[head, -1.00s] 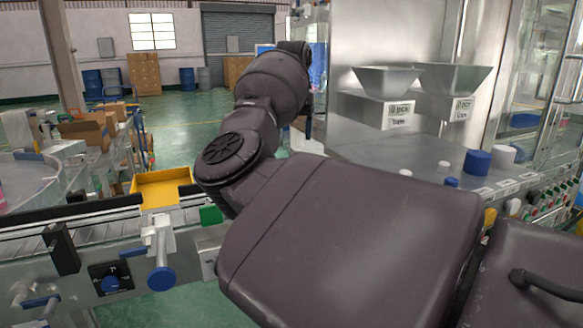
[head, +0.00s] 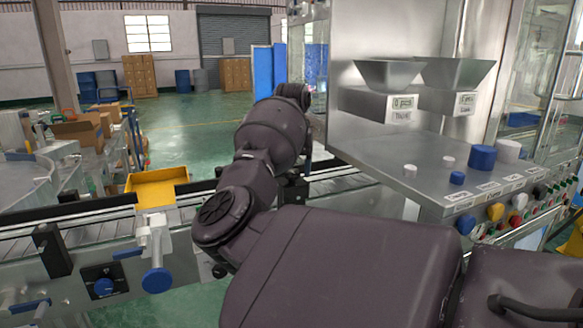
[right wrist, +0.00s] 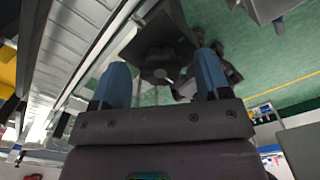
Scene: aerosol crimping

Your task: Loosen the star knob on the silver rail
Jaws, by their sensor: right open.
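My right gripper (right wrist: 162,76) is open, its two blue fingers apart in the right wrist view. A dark, blurred part (right wrist: 160,45) with a small silver pin shows beyond and between the fingers; I cannot tell whether it is the star knob. Nothing is clearly held. A silver rail (right wrist: 107,47) runs along the conveyor to the left of the fingers. In the head view my right arm crosses the middle and mostly hides the gripper. A small dark round knob (head: 218,271) shows by the conveyor's side, below my elbow. My left gripper is not in view.
The conveyor (head: 95,231) carries a yellow tray (head: 158,190), with blue knobs (head: 156,280) on its front. At right stands a steel machine with two hoppers (head: 388,75), caps on its shelf (head: 430,180), and coloured buttons (head: 495,212). Green floor lies beyond.

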